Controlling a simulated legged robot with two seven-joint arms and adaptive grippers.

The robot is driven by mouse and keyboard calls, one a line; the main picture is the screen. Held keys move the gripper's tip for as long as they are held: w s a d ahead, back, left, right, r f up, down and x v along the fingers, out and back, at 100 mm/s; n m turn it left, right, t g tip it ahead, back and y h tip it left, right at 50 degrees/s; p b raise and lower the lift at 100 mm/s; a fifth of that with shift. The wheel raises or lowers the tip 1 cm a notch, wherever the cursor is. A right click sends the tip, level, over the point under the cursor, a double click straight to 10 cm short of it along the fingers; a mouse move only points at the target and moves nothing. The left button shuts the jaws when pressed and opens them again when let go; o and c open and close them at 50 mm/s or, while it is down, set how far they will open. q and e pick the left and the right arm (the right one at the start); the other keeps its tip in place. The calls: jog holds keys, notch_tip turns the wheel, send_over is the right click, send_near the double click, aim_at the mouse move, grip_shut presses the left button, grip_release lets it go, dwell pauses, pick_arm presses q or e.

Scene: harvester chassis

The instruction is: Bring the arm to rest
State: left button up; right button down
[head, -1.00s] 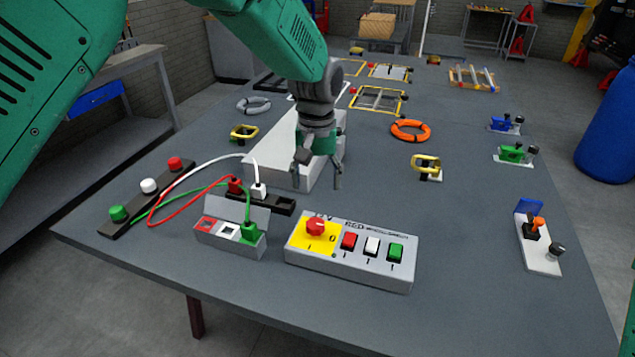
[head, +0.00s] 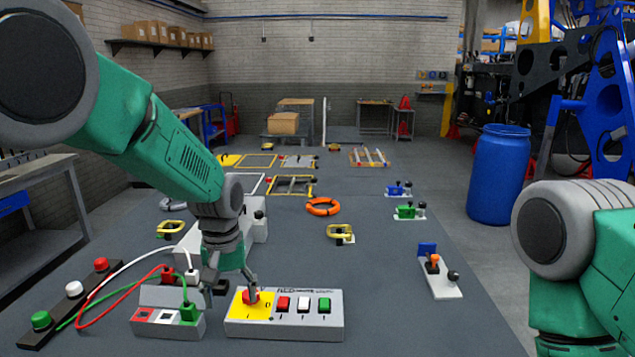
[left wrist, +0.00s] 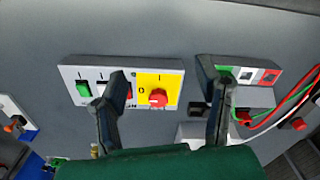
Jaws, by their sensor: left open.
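My left arm reaches in from the left. Its gripper (head: 229,284) is open and empty, pointing down between the control box (head: 285,329) and the socket box (head: 168,328). In the head view one finger overlaps the red knob on the control box's yellow panel; I cannot tell whether it touches. In the left wrist view, the two fingers (left wrist: 161,78) are spread, with the control box (left wrist: 120,68) and the socket box (left wrist: 240,92) beyond them. My right arm shows at the right edge; its gripper is out of view.
Red, white and green plugs with cables (head: 122,282) lie around the socket box. A white box stands behind my left gripper. An orange ring (head: 322,206), yellow handles (head: 340,233) and a joystick plate (head: 440,279) sit farther off.

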pick_arm(q)
jog(key=s+a+f, duration=0.1)
jog(key=f, duration=0.2)
jog(key=s+f+b, duration=0.1)
jog(key=s+f, duration=0.1)
jog(key=f, duration=0.2)
jog(key=s+a+f+b, duration=0.1)
jog(key=f, duration=0.3)
jog(key=shift+s+a+f, duration=0.1)
jog(key=shift+s+a, duration=0.05)
jog(key=shift+a, duration=0.15)
jog(key=s+a+f+m+b, duration=0.1)
jog(key=s+a+f+b, duration=0.25)
jog(key=s+f, duration=0.7)
jog(key=s+a+f+m+b, duration=0.1)
jog(key=s+a+f+b, duration=0.25)
jog(key=s+f, duration=0.7)
jog(key=s+a+f+m+b, duration=0.1)
jog(key=s+a+f+b, duration=0.1)
jog(key=s, duration=1)
jog(key=shift+s+f+t+b, duration=0.15)
jog(key=shift+f+t+b, duration=0.15)
jog(key=shift+f+b, duration=0.5)
pick_arm(e)
notch_tip(320, 180, down, 12)
jog(key=shift+s+f, duration=0.2)
pick_arm(q)
jog(key=shift+f, duration=0.1)
